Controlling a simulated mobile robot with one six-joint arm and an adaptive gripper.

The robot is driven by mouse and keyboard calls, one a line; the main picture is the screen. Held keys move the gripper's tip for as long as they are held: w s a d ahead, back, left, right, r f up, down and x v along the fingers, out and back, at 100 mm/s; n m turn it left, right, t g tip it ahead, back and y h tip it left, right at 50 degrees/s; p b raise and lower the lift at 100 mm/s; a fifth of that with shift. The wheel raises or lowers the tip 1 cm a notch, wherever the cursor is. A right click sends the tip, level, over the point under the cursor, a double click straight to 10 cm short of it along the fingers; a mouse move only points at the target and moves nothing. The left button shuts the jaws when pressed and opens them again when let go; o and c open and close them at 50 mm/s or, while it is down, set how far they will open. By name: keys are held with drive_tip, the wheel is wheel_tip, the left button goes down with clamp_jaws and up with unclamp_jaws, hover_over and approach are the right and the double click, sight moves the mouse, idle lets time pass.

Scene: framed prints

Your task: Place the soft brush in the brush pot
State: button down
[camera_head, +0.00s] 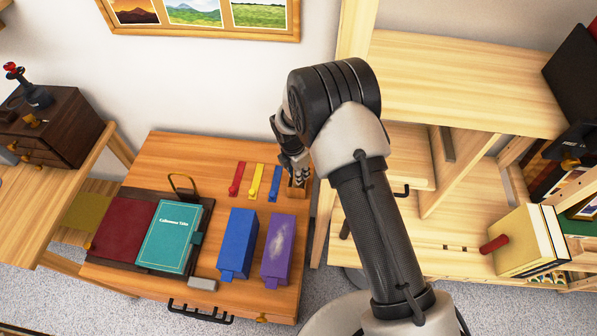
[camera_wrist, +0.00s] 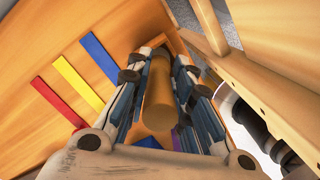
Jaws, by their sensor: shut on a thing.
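My gripper (camera_head: 295,168) is low over the right back part of the wooden desk (camera_head: 190,146). In the wrist view, my gripper (camera_wrist: 158,98) is shut on a tan, rounded, handle-like piece, which I take to be the soft brush (camera_wrist: 158,95). Its bristles cannot be made out. A small brown wooden holder (camera_head: 298,188), probably the brush pot, stands on the desk right below my fingers, partly hidden by them. Whether the brush is inside the pot or above it cannot be told.
Red (camera_head: 237,180), yellow (camera_head: 256,181) and blue (camera_head: 274,184) strips lie just left of the holder. Blue (camera_head: 238,245) and purple (camera_head: 279,250) boxes and a teal book (camera_head: 175,237) are in front. A wooden shelf unit (camera_head: 470,85) stands close on the right.

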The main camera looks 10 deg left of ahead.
drive_tip(key=shift+f, duration=0.15)
drive_tip(key=c, duration=1.4)
unclamp_jaws()
drive_tip(key=r, duration=0.4)
drive_tip(key=r+p, duration=0.1)
drive_tip(key=r, duration=0.3)
drive_tip(key=s+a+r+p, duration=0.1)
drive_tip(key=r, duration=0.3)
drive_tip(key=shift+r, duration=0.15)
